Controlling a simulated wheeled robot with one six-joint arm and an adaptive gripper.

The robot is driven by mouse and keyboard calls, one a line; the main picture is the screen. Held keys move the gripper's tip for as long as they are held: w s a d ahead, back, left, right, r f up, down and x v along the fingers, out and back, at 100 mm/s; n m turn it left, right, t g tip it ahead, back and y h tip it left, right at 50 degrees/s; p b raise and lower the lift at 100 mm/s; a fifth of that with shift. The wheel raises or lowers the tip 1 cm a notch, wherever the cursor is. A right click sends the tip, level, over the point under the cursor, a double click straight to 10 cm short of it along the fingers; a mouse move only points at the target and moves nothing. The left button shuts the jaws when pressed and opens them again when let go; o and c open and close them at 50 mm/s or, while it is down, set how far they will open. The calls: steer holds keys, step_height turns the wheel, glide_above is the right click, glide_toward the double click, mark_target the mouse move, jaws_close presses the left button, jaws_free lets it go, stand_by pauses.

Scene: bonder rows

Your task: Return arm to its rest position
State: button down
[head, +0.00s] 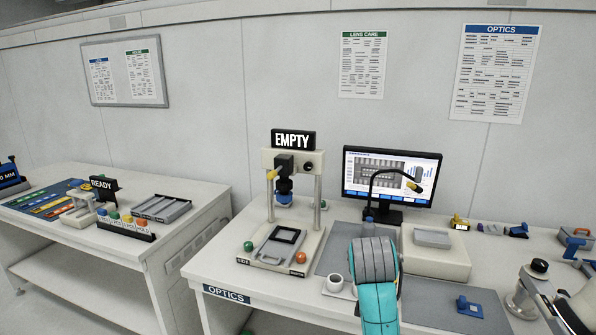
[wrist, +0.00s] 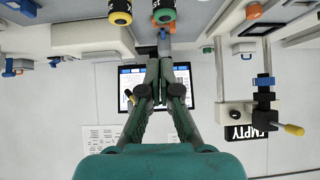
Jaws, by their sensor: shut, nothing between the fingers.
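My gripper (wrist: 163,65) shows in the wrist view with its two dark green fingers together at the tips and nothing between them. In that view the fingers stand in front of the monitor (wrist: 182,80). In the head view my teal and grey arm reaches over the front of the optics bench (head: 225,268); I cannot make out the gripper's fingers there. The monitor (head: 420,165) stands at the back of the bench, beyond my arm.
A press stand with an EMPTY sign (head: 293,139) is left of my arm. Another bench (head: 150,240) stands at left.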

steer(key=s+d+f+n+t, duration=0.1)
steer(key=s+f, duration=0.4)
steer(key=f, duration=0.4)
steer(key=s+f+n, duration=0.1)
steer(key=s+f, duration=0.3)
steer(key=f, duration=0.4)
steer(key=s+f+n+t+y, duration=0.1)
steer(key=s+f, duration=0.4)
steer(key=s, duration=0.3)
steer(key=s+f+t+y, duration=0.1)
steer(key=s+f, duration=0.4)
steer(key=s, duration=0.4)
steer(key=s+r+t, duration=0.1)
steer(key=s+r, duration=0.2)
steer(key=s, duration=0.7)
steer(key=s+r, duration=0.3)
steer(key=s, duration=0.8)
steer(key=s+r+t, duration=0.1)
steer(key=s+r, duration=0.3)
steer(key=s, duration=0.7)
steer(key=shift+s+d+n+t+y, duration=0.2)
steer(key=shift+d+n+t+y, duration=0.05)
steer(key=shift+n+t+y, duration=0.05)
